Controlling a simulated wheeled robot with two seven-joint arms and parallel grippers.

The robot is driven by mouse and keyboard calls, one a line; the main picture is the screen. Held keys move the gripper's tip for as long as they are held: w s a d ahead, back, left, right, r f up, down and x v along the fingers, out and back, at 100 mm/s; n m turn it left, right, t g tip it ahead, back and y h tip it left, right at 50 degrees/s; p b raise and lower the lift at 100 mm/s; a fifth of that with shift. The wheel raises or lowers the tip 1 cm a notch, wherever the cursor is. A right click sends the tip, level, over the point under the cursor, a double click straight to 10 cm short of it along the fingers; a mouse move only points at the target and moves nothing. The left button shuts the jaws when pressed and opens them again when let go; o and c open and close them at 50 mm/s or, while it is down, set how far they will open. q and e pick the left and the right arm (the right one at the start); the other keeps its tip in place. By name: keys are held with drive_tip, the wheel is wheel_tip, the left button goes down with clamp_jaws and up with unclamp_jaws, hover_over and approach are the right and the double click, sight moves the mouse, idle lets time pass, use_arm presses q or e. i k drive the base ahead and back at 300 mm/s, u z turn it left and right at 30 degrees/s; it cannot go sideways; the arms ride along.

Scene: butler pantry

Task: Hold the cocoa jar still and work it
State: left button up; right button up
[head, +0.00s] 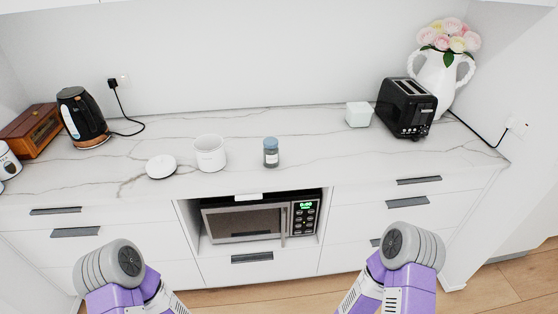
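A small glass jar with a blue lid and a pale label (271,152) stands upright on the marble counter, right of centre. To its left stands a white round pot (210,153), and a flat white round lid-like disc (160,167) lies beside that. I cannot read any label, so I cannot tell for certain which of these is the cocoa jar. Nothing touches the jar or the pot. Both of my arms show only as purple and grey links at the bottom edge, below the counter. Neither gripper is in view.
A kettle (82,118) and a wooden box (32,130) stand at the left. A white square container (358,114), a black toaster (405,108) and a flower jug (437,75) stand at the right. A microwave (262,219) sits below the counter. The counter front (330,165) is clear.

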sight(271, 156)
drive_tip(key=z, duration=0.55)
drive_tip(key=k, duration=1.2)
drive_tip(key=u, duration=0.3)
drive_tip(key=i, duration=0.7)
drive_tip(key=u, duration=0.7)
drive_tip(key=i, duration=1)
drive_tip(key=z, duration=0.5)
